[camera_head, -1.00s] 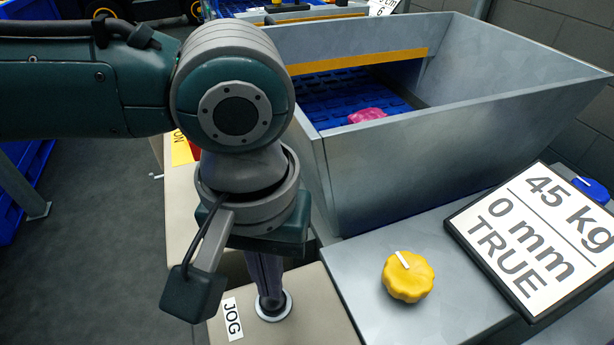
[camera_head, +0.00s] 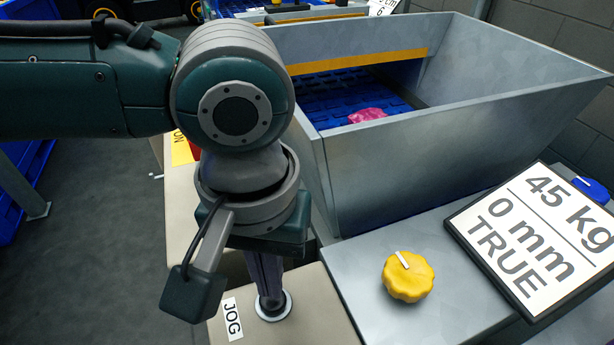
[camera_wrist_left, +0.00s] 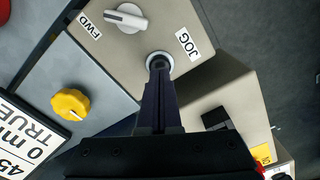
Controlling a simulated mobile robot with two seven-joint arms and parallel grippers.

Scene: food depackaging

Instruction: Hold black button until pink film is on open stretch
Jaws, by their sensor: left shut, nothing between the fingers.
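My left gripper (camera_head: 270,300) is shut and points down at the button beside the JOG label, with nothing between its fingers. In the left wrist view the gripper (camera_wrist_left: 158,68) has its fingertips over the black centre of that button, inside its pale ring (camera_wrist_left: 168,60). The fingertips hide most of the button, and I cannot tell how far it is pressed. The pink film (camera_head: 367,115) lies crumpled on the blue belt (camera_head: 335,92) inside the grey metal hopper. My right gripper does not show.
The hopper wall (camera_head: 420,160) stands behind my left gripper. A yellow knob (camera_head: 408,277) and a sign (camera_head: 540,240) reading 45 kg, 0 mm, TRUE are to its right. A grey selector switch (camera_wrist_left: 126,18) is near the FWD label. Grey floor lies left.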

